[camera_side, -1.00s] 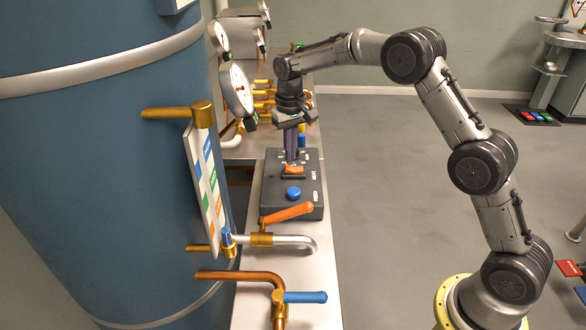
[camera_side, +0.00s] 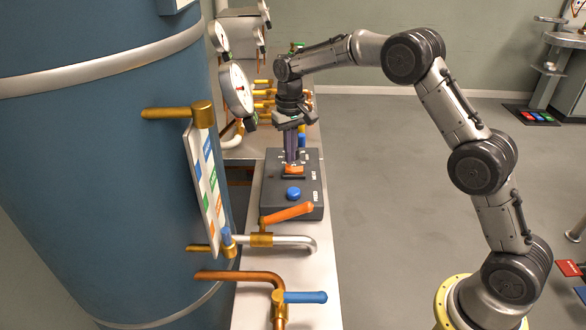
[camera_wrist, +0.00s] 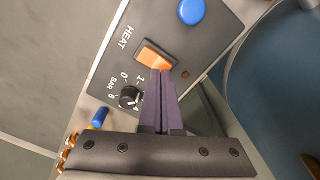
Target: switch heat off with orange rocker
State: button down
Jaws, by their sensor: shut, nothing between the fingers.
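The orange rocker (camera_side: 294,170) sits in a dark frame on the grey control box (camera_side: 308,203). In the wrist view the orange rocker (camera_wrist: 154,56) lies beside the label HEAT. My gripper (camera_side: 291,164) points down and is shut, with nothing held. In the wrist view the closed tips of my gripper (camera_wrist: 161,70) are at the rocker's near edge and cover part of it. They look to be touching or very close; I cannot tell which. The rocker's tilt is hard to read.
A blue button (camera_side: 293,193) and a black knob (camera_wrist: 130,97) share the box. An orange-handled valve (camera_side: 288,213) and a blue-handled valve (camera_side: 305,297) stand in front. The blue tank (camera_side: 90,180) and dial gauge (camera_side: 238,90) are close on the left. Open floor lies right.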

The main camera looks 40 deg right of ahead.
aim_at(290, 166)
jog(key=shift+f, duration=1.25)
dwell(0.4)
jog(key=shift+r, duration=3.6)
